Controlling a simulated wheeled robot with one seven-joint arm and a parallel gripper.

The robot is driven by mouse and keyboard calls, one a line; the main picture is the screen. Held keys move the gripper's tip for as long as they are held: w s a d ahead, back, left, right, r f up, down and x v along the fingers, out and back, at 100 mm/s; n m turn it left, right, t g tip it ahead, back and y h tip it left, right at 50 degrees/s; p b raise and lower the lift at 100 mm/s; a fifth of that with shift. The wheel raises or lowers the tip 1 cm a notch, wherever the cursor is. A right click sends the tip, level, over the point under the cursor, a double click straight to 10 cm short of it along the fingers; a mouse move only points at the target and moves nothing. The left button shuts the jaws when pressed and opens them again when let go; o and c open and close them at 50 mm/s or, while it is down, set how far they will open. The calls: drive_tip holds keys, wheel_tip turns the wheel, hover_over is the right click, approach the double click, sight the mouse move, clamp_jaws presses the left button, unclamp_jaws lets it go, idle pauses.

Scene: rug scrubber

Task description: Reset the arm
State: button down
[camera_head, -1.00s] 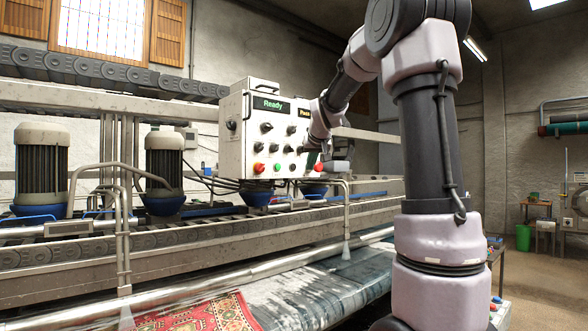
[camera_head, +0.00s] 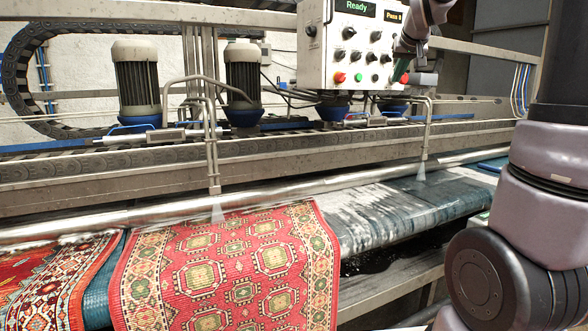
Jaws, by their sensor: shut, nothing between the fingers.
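My gripper (camera_head: 401,73) is at the lower right of the white control panel (camera_head: 345,62), in front of its face near the right edge. It is shut, with nothing seen held between the fingers. It is small in the view, and I cannot tell whether it touches the panel. My forearm rises from it out of the top of the picture, and a thick lower part of my arm fills the right side. The panel's displays read "Ready" and "Pass" with a figure too small to read. Below them are several black knobs, a red button (camera_head: 339,78) and a green button (camera_head: 357,78).
A red patterned rug (camera_head: 225,265) lies on the machine bed, with another rug (camera_head: 50,285) at the left. A long metal roller (camera_head: 130,219) crosses behind them. Two motors (camera_head: 137,85) (camera_head: 243,80) stand behind. A wet blue-grey surface (camera_head: 400,215) lies to the right.

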drive_tip(key=s+a+f+g+y, duration=0.1)
drive_tip(key=s+a+f, duration=0.2)
drive_tip(key=s, duration=0.7)
drive_tip(key=s+a+f+m+g+y, duration=0.1)
drive_tip(key=s+a+f, duration=0.3)
drive_tip(key=s, duration=0.6)
drive_tip(key=s+a+f+m+g+y, duration=0.1)
drive_tip(key=s+a+f, duration=0.2)
drive_tip(key=s, duration=0.8)
drive_tip(key=shift+a+f, duration=0.2)
drive_tip(key=shift+f, duration=0.3)
drive_tip(key=shift+d, duration=0.15)
